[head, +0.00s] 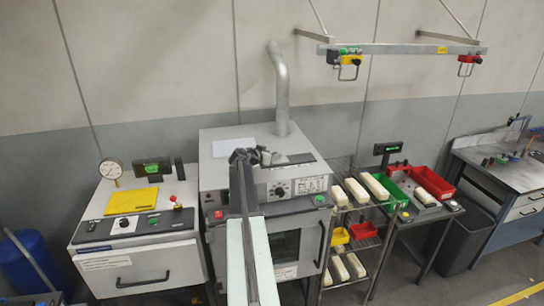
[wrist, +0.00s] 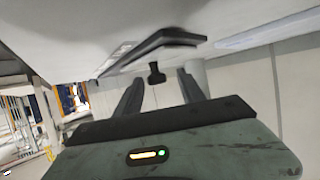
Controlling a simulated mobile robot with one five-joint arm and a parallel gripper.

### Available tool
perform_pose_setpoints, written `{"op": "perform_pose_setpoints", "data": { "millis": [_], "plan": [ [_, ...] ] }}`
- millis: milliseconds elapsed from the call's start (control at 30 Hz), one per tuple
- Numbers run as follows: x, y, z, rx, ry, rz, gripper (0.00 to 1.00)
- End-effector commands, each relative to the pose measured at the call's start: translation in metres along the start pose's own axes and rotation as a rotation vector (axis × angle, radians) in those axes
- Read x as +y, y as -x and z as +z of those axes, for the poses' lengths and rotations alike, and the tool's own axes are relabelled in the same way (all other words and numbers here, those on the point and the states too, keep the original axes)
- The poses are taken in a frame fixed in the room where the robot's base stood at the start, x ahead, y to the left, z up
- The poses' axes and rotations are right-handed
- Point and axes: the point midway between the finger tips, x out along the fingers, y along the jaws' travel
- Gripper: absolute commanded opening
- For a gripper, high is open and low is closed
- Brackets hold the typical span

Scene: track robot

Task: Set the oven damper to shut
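The oven (head: 216,172) stands in the middle of the head view, with a grey flue pipe (head: 281,95) rising from its top. A dark slotted strip (head: 300,158), which looks like the damper guide, lies on the oven top; it shows as a dark plate in the wrist view (wrist: 155,48). A small black knob (wrist: 157,76) stands out from this plate, ahead of my fingers. My gripper (head: 262,157) is over the oven top near the strip's left end. In the wrist view my gripper (wrist: 160,87) is open, its fingers apart either side of the knob's line. Contact is not visible.
The oven's front panel has a dial (head: 279,190). A cabinet with a yellow pad (head: 132,200) stands left. A rack with pale loaf-like blocks (head: 357,190) stands right. An overhead rail (head: 400,48) is on the wall. A white sheet (head: 233,147) lies on the oven top.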

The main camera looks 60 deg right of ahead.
Motion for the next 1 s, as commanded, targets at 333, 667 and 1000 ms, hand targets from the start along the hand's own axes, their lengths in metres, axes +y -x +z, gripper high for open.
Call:
{"op": "perform_pose_setpoints", "data": {
  "millis": [333, 667, 1000],
  "plan": [
    [0.005, 0.018, -0.003, 0.0, 0.001, 0.004, 0.47],
    [0.004, 0.076, -0.003, -0.001, -0.001, 0.0, 0.47],
    [0.003, 0.076, -0.001, -0.001, -0.002, 0.002, 0.47]
  ]
}}
